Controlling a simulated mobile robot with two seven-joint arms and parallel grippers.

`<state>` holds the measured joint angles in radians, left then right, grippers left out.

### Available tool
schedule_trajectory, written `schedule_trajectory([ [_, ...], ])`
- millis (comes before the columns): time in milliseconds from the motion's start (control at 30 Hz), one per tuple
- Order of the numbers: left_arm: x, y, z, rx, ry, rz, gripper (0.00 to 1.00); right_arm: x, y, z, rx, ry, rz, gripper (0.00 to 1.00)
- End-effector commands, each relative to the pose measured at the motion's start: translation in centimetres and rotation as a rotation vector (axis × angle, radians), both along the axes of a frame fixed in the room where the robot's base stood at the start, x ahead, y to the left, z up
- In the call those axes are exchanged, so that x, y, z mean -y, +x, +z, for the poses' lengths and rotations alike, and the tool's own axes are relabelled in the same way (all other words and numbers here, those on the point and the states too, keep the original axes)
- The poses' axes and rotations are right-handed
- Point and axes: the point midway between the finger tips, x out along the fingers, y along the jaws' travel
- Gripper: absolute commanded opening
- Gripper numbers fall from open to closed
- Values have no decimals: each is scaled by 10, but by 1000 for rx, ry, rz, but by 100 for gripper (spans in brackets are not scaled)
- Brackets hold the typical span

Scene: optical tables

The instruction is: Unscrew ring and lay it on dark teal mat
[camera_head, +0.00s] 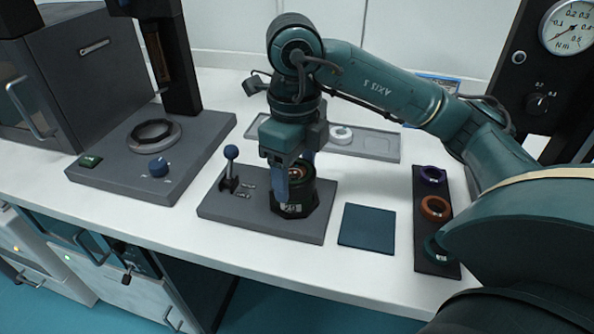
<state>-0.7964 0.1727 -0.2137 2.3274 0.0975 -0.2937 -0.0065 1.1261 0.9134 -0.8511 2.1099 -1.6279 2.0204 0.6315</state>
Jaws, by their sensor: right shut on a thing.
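My right gripper (290,178) points down over the black cylindrical holder (296,207) marked 20. Its blue fingers are shut on the ring at the holder's top, which they mostly hide. A copper-coloured part (299,172) shows between the fingers; I cannot tell if it belongs to the ring. The holder stands upright on a grey base plate (228,207). The dark teal mat (367,227) lies flat and bare on the white bench, right of the base plate. My left gripper is out of view.
A blue-knobbed lever (230,165) stands on the base plate's left. A black rack (424,191) with purple, orange and teal rings is right of the mat. A grey tray (375,145) lies behind. A press-like device (150,150) stands left.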

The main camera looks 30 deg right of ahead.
Motion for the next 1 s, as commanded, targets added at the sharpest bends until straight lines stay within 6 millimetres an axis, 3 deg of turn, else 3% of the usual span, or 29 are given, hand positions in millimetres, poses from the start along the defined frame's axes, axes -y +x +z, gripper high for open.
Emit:
schedule_trajectory([
  [67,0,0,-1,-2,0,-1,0,-6,0,0,5,19,10,38],
  [100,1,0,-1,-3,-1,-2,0,-6,1,0,6,20,10,69],
  [367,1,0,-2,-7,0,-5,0,-5,0,0,4,15,6,90],
  [533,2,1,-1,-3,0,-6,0,-4,0,0,4,13,3,91],
  [633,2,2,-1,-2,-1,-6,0,-3,0,0,3,12,2,84],
  [867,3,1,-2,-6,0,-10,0,-3,0,0,3,10,-10,84],
  [1000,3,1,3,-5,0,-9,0,-3,0,2,2,10,-159,84],
])
